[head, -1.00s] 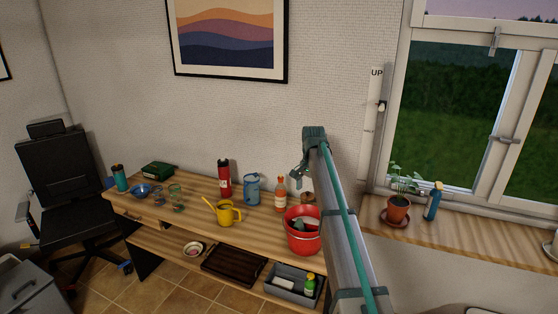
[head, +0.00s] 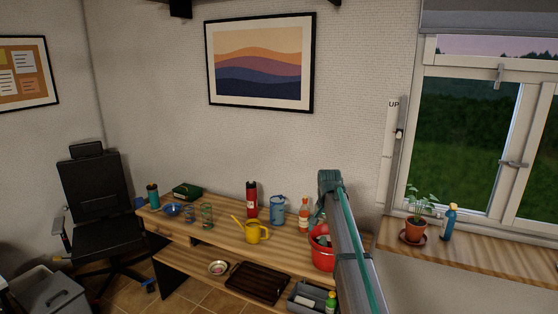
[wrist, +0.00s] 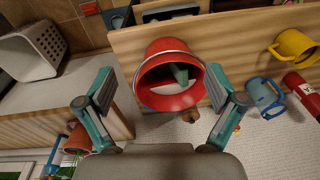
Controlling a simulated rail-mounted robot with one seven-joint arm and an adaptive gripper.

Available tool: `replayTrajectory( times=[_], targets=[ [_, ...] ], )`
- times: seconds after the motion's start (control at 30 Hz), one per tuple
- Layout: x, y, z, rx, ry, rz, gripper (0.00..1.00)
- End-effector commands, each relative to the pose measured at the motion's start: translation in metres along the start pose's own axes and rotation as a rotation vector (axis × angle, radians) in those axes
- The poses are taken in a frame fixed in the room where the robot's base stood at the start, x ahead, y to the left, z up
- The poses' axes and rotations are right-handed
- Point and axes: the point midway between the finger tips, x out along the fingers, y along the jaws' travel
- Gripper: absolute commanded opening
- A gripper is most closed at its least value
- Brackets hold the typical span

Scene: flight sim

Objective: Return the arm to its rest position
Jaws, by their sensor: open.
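My arm (head: 350,240) reaches up from the bottom right of the head view, its upper end in front of the desk's right end. My gripper is hidden behind the arm in the head view. In the wrist view my gripper (wrist: 160,108) is open and empty, its two fingers spread wide. The red bucket (wrist: 172,80) appears between and beyond the fingers, with something grey-green inside it. I cannot tell the distance to it. In the head view the bucket (head: 322,258) stands at the desk's right end, partly hidden by my arm.
The wooden desk (head: 215,240) holds a yellow watering can (head: 256,232), blue mug (head: 278,210), red flask (head: 251,200) and orange bottle (head: 304,215). A potted plant (head: 415,229) and blue bottle (head: 449,222) stand on the right sill. A black chair (head: 95,210) is at left.

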Motion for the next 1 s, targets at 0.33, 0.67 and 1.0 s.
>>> replayTrajectory(
  times=[0.33,0.67,1.0],
  targets=[
    [0.110,0.040,0.062,-0.183,-0.017,0.008,0.93],
    [0.256,0.113,0.174,-0.366,-0.111,0.045,0.93],
    [0.363,0.202,0.312,-0.496,-0.252,0.083,0.93]
  ],
)
